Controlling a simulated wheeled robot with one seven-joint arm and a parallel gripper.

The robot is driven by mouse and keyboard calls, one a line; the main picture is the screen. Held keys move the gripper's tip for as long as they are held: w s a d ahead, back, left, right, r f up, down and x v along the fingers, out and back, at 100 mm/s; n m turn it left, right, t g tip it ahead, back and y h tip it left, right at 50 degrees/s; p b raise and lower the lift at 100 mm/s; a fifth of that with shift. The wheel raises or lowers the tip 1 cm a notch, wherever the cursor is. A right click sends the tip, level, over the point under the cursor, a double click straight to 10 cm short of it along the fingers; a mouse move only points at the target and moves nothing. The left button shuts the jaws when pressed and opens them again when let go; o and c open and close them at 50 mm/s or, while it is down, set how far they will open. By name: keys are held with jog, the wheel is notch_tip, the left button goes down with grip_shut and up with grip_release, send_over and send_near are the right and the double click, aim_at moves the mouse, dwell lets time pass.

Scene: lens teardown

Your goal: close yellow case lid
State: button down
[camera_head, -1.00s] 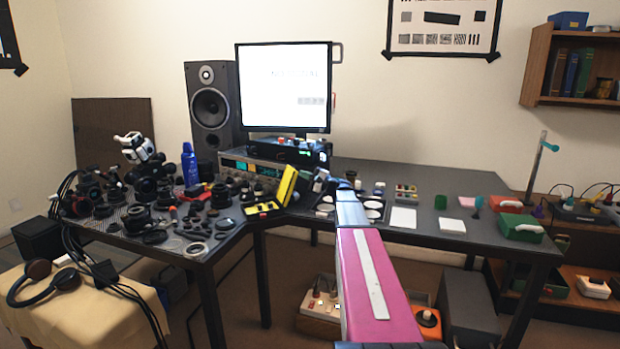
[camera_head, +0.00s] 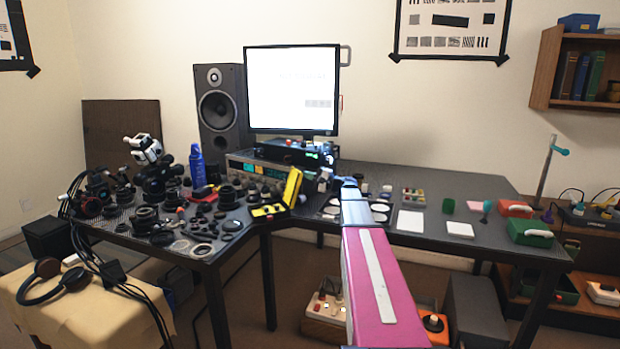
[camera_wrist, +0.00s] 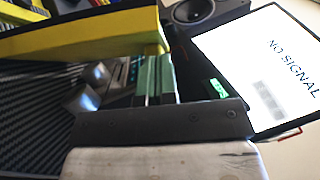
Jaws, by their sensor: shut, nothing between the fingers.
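The yellow case (camera_head: 268,211) lies open near the inner corner of the desk, its base flat with dark contents. Its yellow lid (camera_head: 293,187) stands up steeply on the right side of the base. My gripper (camera_head: 324,178) is just right of the lid at about its height, small and partly blurred in the head view. In the wrist view the yellow lid edge (camera_wrist: 90,32) runs across the upper left, close to the tips of my gripper (camera_wrist: 154,62). The fingers are together and hold nothing. I cannot tell whether they touch the lid.
The monitor (camera_head: 292,90) and the electronics box (camera_head: 290,152) stand behind the case. Many lens parts (camera_head: 203,250) crowd the desk to its left. A blue bottle (camera_head: 196,165) stands farther back. White pads (camera_head: 410,221) lie on the right desk.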

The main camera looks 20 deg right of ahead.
aim_at(295, 171)
jog(key=a+r+n, duration=0.1)
jog(key=a, duration=0.1)
jog(key=a+n+g+h, duration=0.1)
jog(key=a, duration=0.1)
jog(key=s+a+r+n+g+h, duration=0.1)
jog(key=a, duration=0.1)
jog(key=shift+r, duration=0.3)
jog(key=s+a+f+n+h, duration=0.1)
jog(key=a+f+n+h, duration=0.1)
jog(key=a+f+h, duration=0.1)
jog(key=a+f+n+g+h, duration=0.1)
jog(key=a+f+n+h, duration=0.2)
jog(key=a+h, duration=0.2)
jog(key=s+a+f+n+h, duration=0.1)
jog(key=a+f+n+h, duration=0.2)
jog(key=a, duration=0.6)
jog(key=shift+s+f+g+h, duration=0.15)
jog(key=shift+s+g+h, duration=0.15)
jog(key=shift+s+h, duration=0.1)
jog(key=shift+a+f, duration=0.3)
jog(key=shift+f, duration=0.65)
jog(key=shift+r, duration=0.1)
